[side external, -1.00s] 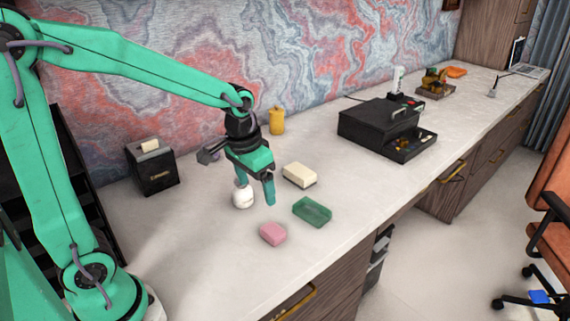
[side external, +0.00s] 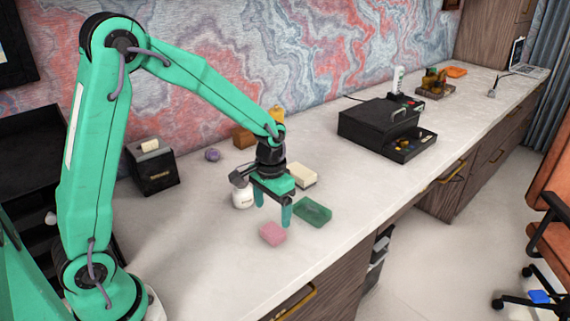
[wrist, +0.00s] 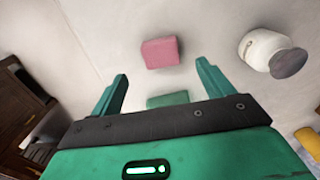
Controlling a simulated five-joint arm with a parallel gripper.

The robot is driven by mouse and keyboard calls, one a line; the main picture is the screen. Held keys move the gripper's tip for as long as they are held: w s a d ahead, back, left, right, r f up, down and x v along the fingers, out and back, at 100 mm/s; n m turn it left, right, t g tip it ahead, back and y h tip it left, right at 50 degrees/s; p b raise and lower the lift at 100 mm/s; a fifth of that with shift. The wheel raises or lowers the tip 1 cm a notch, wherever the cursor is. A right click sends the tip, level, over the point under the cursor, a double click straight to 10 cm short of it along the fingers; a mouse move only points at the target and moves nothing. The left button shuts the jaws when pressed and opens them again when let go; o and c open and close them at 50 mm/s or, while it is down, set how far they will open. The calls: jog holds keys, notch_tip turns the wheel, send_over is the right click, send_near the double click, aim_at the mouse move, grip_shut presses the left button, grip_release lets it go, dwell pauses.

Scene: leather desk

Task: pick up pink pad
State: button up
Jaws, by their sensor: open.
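The pink pad (side external: 273,234) is a small rounded block lying on the pale desktop near its front edge. In the wrist view the pink pad (wrist: 160,52) lies ahead of the fingertips, roughly midway between them in width. My gripper (side external: 273,218) is open and empty, with its fingers pointing down above the desk, close to the pad. In the wrist view my gripper (wrist: 160,72) shows its two green fingers spread apart. Nothing is between the fingers, and I cannot tell the exact height above the desk.
A black box (side external: 380,125) stands farther right. Desktop left of the pad is clear.

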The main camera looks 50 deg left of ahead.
aim_at(272, 230)
jog(key=shift+f, duration=0.7)
jog(key=shift+f, duration=0.1)
jog(key=shift+f, duration=2.5)
jog(key=c, duration=1.1)
